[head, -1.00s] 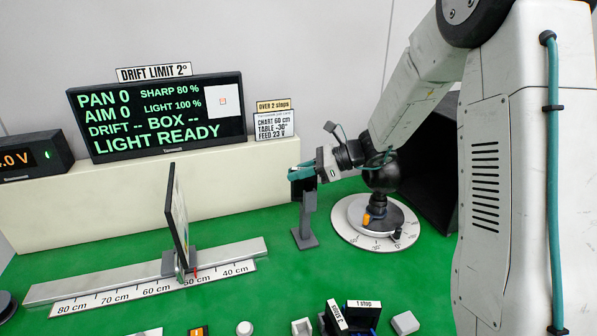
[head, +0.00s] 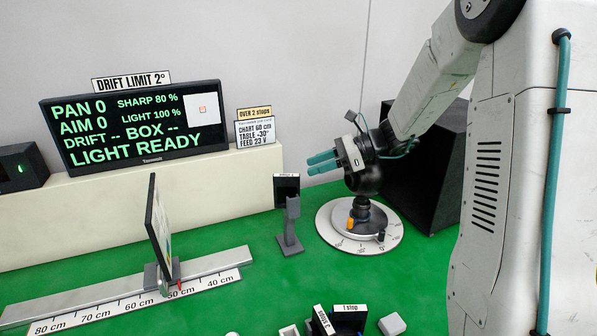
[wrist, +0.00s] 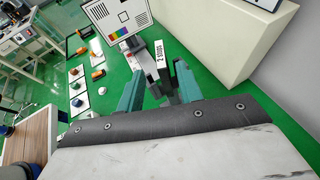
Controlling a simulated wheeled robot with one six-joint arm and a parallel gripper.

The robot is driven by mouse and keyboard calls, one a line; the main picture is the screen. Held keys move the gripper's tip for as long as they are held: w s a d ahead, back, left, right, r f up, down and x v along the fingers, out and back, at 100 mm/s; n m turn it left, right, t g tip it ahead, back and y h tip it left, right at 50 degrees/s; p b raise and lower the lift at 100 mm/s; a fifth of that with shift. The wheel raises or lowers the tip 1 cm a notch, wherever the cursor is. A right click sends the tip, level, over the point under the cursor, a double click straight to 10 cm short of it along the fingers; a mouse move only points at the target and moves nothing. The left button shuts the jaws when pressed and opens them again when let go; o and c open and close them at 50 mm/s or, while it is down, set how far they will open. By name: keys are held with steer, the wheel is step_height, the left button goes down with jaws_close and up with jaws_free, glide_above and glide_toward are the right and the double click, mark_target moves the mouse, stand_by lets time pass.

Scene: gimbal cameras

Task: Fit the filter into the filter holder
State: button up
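The dark square filter (head: 287,188) stands at the top of the grey filter holder (head: 292,222), with a white label along its upper edge. In the wrist view the label (wrist: 160,62) reads "2 stops". The filter appears upright, but I cannot tell how deeply it is seated. The holder also shows in the wrist view (wrist: 172,86). My gripper (head: 322,162) is up and to the right of the filter, apart from it, with its two teal fingers spread. In the wrist view the gripper (wrist: 158,88) is open, with the holder beyond the fingertips.
The chart board (head: 159,225) stands on the scale rail (head: 215,270) at left. A rack (head: 348,322) with labelled filters sits at the front. The round turntable (head: 335,238) and a black box (head: 425,175) are at right. Green table is clear around the holder.

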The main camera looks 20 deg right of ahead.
steer(key=s+a+r+n+g+h, duration=0.2)
steer(key=s+a+r+n+g, duration=0.15)
steer(key=s+n, duration=0.4)
steer(key=s+a+r+n+g+h, duration=0.25)
steer(key=s+a+n, duration=0.2)
steer(key=s, duration=0.55)
steer(key=s+d+f+n+t+h, duration=0.1)
steer(key=s+d+n+t+h, duration=0.1)
steer(key=s+n+h, duration=0.6)
steer(key=s+d+n, duration=0.1)
steer(key=s+n, duration=0.1)
steer(key=s, duration=0.5)
steer(key=shift+s+d+f, duration=0.15)
steer(key=shift+d+f, duration=0.05)
steer(key=shift+f, duration=0.05)
